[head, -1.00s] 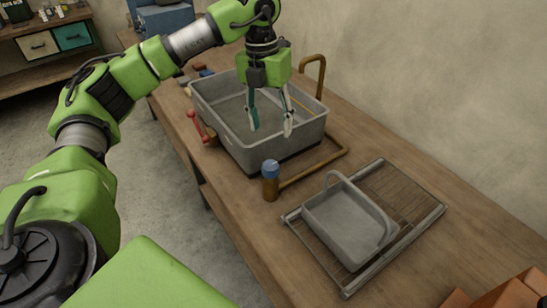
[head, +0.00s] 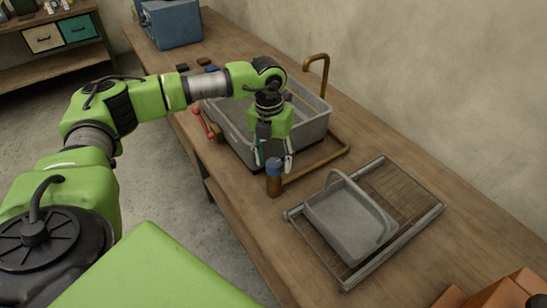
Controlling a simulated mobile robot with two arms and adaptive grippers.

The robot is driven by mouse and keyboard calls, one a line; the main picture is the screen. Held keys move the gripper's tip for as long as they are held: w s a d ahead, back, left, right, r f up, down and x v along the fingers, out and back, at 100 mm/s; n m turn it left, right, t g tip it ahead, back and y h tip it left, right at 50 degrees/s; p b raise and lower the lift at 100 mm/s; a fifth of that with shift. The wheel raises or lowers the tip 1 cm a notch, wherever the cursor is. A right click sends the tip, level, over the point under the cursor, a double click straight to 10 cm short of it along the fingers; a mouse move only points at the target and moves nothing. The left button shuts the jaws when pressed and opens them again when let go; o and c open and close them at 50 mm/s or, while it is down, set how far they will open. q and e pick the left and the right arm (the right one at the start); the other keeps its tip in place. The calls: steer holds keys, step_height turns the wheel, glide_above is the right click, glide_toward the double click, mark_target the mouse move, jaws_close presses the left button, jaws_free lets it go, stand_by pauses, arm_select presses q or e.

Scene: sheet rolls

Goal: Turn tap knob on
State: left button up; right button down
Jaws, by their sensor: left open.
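A tap knob with a blue top (head: 273,165) stands upright at the near end of a brass pipe (head: 318,168) on the wooden bench. The pipe runs beside a grey basin and rises into a curved spout (head: 318,62) behind it. My left gripper (head: 273,160) points down with its fingers apart, just above and around or behind the blue knob. I cannot tell whether the fingers touch it. My right gripper is not in view.
The grey basin (head: 318,126) sits behind my left arm. A red handle (head: 202,122) is on its left side. A grey basket (head: 345,222) stands on a wire rack (head: 405,190) to the right. A blue box (head: 175,24) is at the far end.

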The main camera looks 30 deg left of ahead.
arm_select(q)
steer(key=shift+f, duration=0.1)
steer(key=c, duration=1.1)
steer(key=shift+c, duration=0.2)
